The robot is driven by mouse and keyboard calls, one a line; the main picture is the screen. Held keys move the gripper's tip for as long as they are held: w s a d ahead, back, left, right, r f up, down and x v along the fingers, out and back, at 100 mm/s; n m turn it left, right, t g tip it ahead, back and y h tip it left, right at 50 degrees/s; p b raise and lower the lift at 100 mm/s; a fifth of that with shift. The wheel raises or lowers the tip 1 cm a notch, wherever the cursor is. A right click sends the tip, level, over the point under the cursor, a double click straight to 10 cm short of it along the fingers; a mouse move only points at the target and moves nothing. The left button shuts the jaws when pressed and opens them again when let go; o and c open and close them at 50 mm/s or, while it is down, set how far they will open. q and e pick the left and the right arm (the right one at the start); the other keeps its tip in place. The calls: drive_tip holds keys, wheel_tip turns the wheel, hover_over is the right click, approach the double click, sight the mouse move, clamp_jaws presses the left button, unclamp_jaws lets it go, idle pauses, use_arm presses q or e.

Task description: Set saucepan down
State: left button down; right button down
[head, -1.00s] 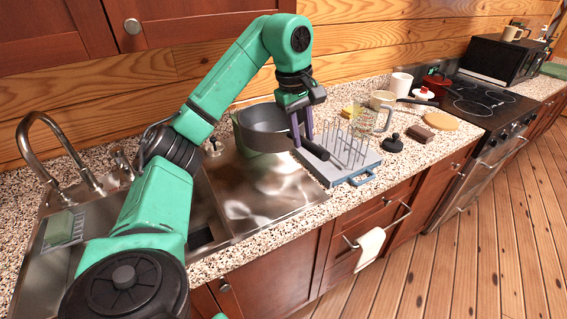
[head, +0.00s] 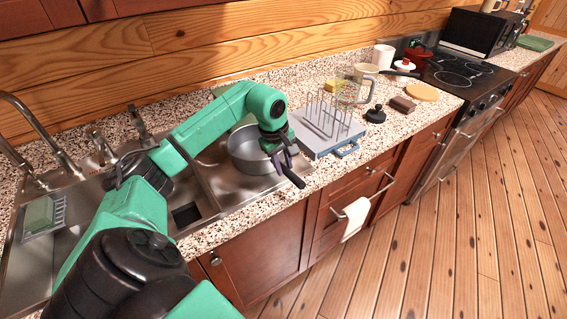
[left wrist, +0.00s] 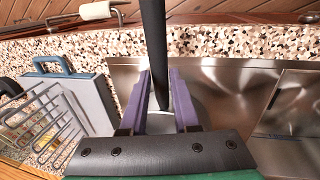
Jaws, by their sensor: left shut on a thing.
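The grey steel saucepan (head: 246,148) with a black handle (head: 291,177) is low over the steel drainboard (head: 232,190) right of the sink bowl. It looks level, its handle pointing toward the counter's front edge; I cannot tell whether its base touches the steel. My left gripper (head: 285,163) is shut on the handle close to the pan. The left wrist view shows the black handle (left wrist: 153,45) between the purple fingers (left wrist: 159,95). The arm hides part of the pan's rim. My right gripper is not in view.
A blue-grey dish rack (head: 325,132) with wire prongs stands close right of the pan. A faucet (head: 35,135) and a green sponge (head: 40,214) are at left. A black lid-like piece (head: 375,115) and a glass jug (head: 357,85) stand beyond the rack.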

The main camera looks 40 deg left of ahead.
use_arm(q)
drive_tip(key=c, duration=0.7)
unclamp_jaws()
drive_tip(key=shift+f, duration=0.15)
drive_tip(key=shift+o, duration=0.2)
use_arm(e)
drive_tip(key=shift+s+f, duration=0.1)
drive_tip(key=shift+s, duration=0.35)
use_arm(q)
drive_tip(key=b+v, duration=0.1)
drive_tip(key=v, duration=1.1)
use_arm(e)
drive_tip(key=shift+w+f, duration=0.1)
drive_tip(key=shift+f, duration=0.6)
use_arm(q)
drive_tip(key=shift+w, duration=0.1)
